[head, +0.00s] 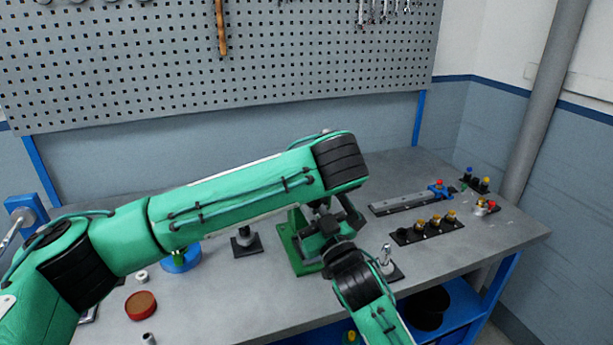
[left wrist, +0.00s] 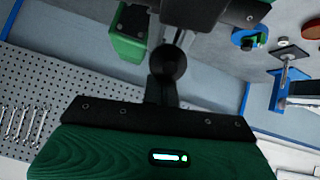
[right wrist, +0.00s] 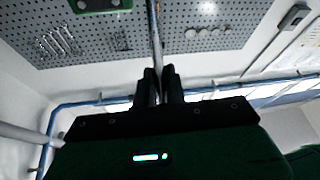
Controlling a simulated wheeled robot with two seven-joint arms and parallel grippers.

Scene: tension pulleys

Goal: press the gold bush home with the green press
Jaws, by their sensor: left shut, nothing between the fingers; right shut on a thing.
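The green press (head: 291,243) stands on the bench in the middle of the head view, mostly hidden behind my arms. A green part of it (left wrist: 128,40) likely shows in the left wrist view. My left gripper (left wrist: 165,85) is shut and empty, with a dark round knob (left wrist: 168,63) right in front of it; I cannot tell whether they touch. My right gripper (right wrist: 158,75) is shut on a thin metal rod (right wrist: 155,35), whose far end leaves the frame. In the head view both grippers crowd together at the press. I cannot make out the gold bush at the press.
A black rack (head: 405,236) with several gold-topped parts lies right of the press. A grey rail (head: 400,203) with a blue piece lies behind it. A black-based post (head: 247,243), a blue stand (head: 181,262) and a red-brown disc (head: 141,305) are to the left.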

